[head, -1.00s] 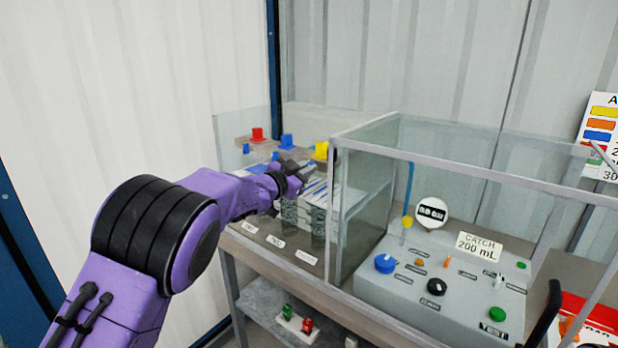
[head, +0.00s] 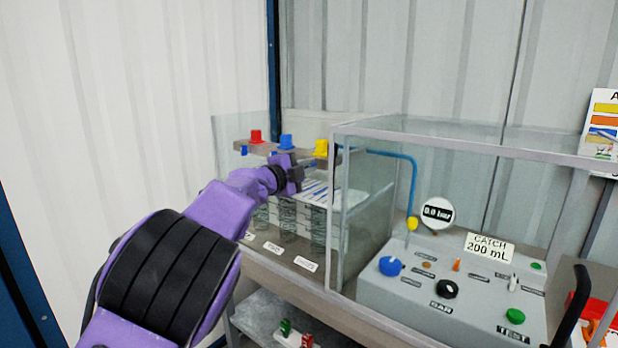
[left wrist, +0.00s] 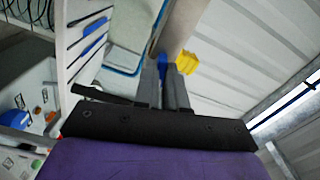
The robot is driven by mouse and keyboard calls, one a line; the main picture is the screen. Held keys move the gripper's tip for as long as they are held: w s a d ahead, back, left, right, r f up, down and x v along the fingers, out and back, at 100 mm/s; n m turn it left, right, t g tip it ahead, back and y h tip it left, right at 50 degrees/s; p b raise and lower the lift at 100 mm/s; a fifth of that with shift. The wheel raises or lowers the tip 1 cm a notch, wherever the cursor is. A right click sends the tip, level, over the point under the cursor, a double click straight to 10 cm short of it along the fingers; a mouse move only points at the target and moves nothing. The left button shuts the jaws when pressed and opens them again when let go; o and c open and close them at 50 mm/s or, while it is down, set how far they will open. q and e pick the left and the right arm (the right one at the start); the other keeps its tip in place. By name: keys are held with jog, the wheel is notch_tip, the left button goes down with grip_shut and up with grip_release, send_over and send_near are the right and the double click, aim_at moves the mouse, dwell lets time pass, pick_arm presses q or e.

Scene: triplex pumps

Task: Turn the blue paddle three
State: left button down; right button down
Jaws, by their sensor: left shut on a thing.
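My left gripper (head: 308,168) reaches in from the left to the pump head at the third station, just below the yellow cap (head: 321,148). In the left wrist view its two fingers (left wrist: 169,72) are close together on a small blue piece, the blue paddle three (left wrist: 162,65), which is mostly hidden between them. The yellow cap also shows in the left wrist view (left wrist: 187,64), right beside the fingertips. In the head view my gripper hides this paddle. My right gripper is not in view.
A red cap (head: 256,136) and a blue cap (head: 287,142) stand left of the yellow one, with another blue paddle (head: 244,150) under the red. A framed glass case (head: 336,210) stands close on the right. Beyond it, a grey panel (head: 385,296) carries knobs and a gauge (head: 437,213) reading 0.0 bar.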

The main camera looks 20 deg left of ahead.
pick_arm(q)
jog(key=shift+d+f+m+b, duration=0.1)
jog(key=shift+f+m+b, duration=0.15)
jog(key=shift+m+b, duration=0.9)
jog(key=shift+m, duration=0.35)
jog(key=c, duration=1.4)
grip_release()
jog(key=shift+o, duration=1)
jog(key=shift+d+r, duration=0.1)
jog(key=shift+s, duration=0.1)
